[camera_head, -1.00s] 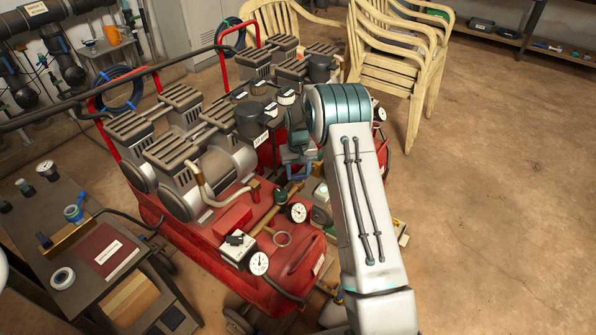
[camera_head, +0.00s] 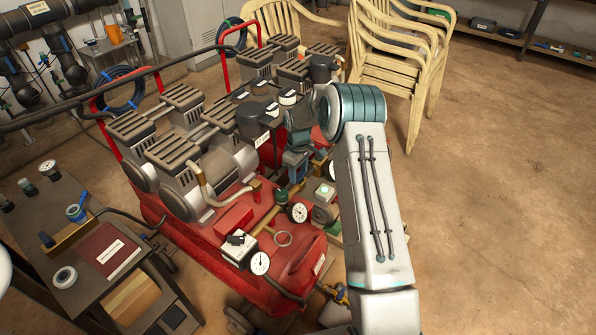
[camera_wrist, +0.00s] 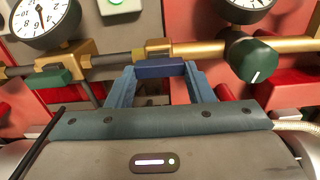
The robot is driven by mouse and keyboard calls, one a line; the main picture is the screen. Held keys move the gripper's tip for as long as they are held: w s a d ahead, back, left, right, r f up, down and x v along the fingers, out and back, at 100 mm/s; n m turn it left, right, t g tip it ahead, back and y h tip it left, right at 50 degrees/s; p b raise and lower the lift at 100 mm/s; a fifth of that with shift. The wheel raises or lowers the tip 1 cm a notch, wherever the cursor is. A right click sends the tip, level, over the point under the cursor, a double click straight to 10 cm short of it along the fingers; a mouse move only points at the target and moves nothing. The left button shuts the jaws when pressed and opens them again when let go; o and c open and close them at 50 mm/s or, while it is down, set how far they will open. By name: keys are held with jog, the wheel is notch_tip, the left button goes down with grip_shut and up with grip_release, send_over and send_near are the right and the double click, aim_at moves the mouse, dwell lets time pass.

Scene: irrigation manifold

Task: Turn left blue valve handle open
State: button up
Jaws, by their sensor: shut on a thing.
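A dark blue valve handle (camera_wrist: 160,68) sits just below a brass valve body on the brass pipe in the wrist view. My gripper (camera_wrist: 160,74) has its two blue fingers at the handle's left and right ends, shut on it. The handle lies roughly level across the picture, along the pipe. In the head view my gripper (camera_head: 297,165) is low beside the red compressor, and my arm hides much of the area. The handle cannot be made out there. I see no second blue handle in the wrist view.
A round green knob (camera_wrist: 252,58) is close right of my gripper, and a green handle (camera_wrist: 54,77) is to the left. Two dial gauges (camera_wrist: 43,18) rise above the pipe.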

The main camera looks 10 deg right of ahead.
dwell(0.3)
jog(key=o, duration=1)
notch_tip(320, 180, up, 14)
jog(key=p, duration=0.1)
jog(key=shift+p, duration=0.35)
jog(key=shift+f, duration=0.1)
